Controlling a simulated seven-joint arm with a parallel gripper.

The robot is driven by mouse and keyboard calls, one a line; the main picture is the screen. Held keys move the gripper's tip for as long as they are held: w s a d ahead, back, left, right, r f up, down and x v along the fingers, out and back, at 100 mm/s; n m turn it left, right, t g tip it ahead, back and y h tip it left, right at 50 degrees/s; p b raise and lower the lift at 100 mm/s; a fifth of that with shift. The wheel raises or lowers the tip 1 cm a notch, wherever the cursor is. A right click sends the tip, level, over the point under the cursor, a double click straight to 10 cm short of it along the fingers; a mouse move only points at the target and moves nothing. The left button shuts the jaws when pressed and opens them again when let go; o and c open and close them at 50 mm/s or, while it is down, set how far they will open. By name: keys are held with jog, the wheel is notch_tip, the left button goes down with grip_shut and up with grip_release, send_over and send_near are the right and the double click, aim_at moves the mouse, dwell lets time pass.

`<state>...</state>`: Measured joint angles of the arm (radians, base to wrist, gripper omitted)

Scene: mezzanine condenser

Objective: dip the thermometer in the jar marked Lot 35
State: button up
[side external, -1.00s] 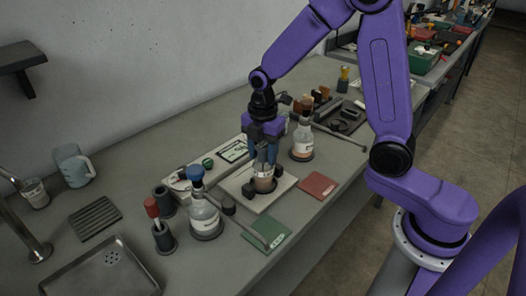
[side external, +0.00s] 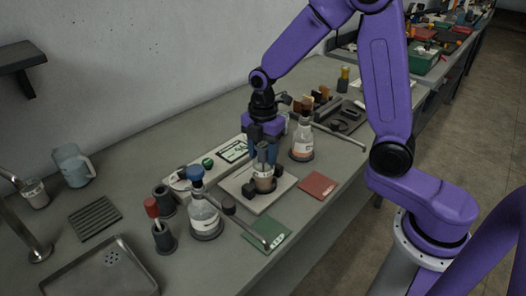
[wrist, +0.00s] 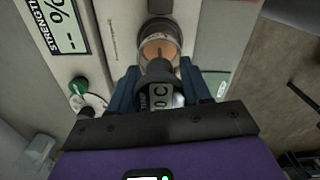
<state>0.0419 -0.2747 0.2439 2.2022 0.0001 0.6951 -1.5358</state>
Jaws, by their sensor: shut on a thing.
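My gripper (side external: 263,160) is shut on the thermometer (side external: 262,153), a grey body with a dark display. A small clear jar (side external: 264,183) with pinkish-brown contents stands on a pale plate (side external: 245,196) below my gripper. In the wrist view, the jar (wrist: 160,42) lies just beyond the thermometer, which overlaps its near side. I cannot tell whether the tip is inside. No lot marking is readable.
A blue-stoppered flask (side external: 205,220) stands left of the plate, and an orange-labelled flask (side external: 303,146) behind right. A red mat (side external: 317,185) and a green mat (side external: 266,234) lie along the front. A panel with a screen (side external: 233,151) is behind. A metal tray (side external: 100,270) is front left.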

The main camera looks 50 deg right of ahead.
dwell(0.5)
jog(key=shift+r, duration=4.9)
